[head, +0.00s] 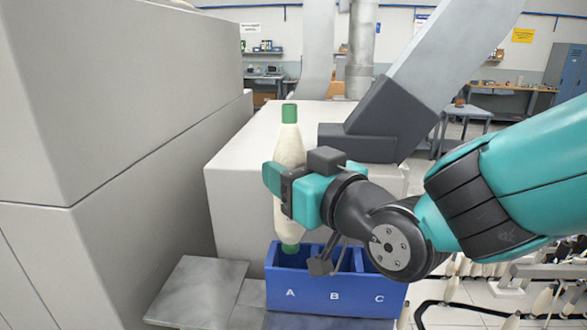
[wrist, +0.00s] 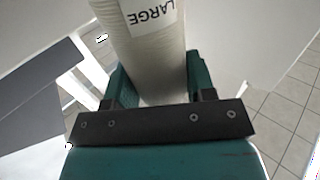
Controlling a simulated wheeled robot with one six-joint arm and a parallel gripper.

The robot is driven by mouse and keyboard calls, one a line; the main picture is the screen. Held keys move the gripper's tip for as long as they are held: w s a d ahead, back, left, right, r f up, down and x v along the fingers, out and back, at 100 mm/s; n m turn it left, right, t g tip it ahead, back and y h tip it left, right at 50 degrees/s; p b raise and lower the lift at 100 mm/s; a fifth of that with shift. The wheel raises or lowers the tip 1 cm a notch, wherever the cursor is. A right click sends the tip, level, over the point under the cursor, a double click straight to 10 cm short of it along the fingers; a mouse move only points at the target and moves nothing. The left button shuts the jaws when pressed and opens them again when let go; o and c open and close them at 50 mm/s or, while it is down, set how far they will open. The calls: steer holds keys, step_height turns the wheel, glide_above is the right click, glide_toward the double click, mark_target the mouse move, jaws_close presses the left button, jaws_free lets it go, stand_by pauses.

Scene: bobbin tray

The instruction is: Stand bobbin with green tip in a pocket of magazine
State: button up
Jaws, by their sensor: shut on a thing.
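The bobbin (head: 290,147) is cream with a green tip at its top and a green end at its bottom. My gripper (head: 275,180) is shut on the bobbin and holds it upright. The wrist view shows the bobbin (wrist: 145,60) between the fingers, with a label reading LARGE. The blue magazine (head: 333,299) has pockets marked A, B and C. In the head view the bobbin's lower end shows at the top of pocket A, at the left; I cannot tell whether it is inside the pocket or above it. My wrist hides part of pockets B and C.
A large grey cabinet (head: 110,100) fills the left side, and a pale housing (head: 235,180) stands behind the magazine. Several bobbins on a rack (head: 540,300) are at the lower right.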

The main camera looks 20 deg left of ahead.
mark_target(297, 238)
steer(key=shift+d+b, duration=0.25)
steer(key=shift+b, duration=0.2)
steer(key=shift+b, duration=0.3)
stand_by(0.8)
steer(key=shift+f+b, duration=1.1)
steer(key=shift+b, duration=0.05)
steer(key=shift+f+b, duration=4.2)
steer(key=shift+b, duration=0.3)
steer(key=shift+f, duration=0.1)
steer(key=o, duration=1.2)
steer(key=shift+s, duration=0.1)
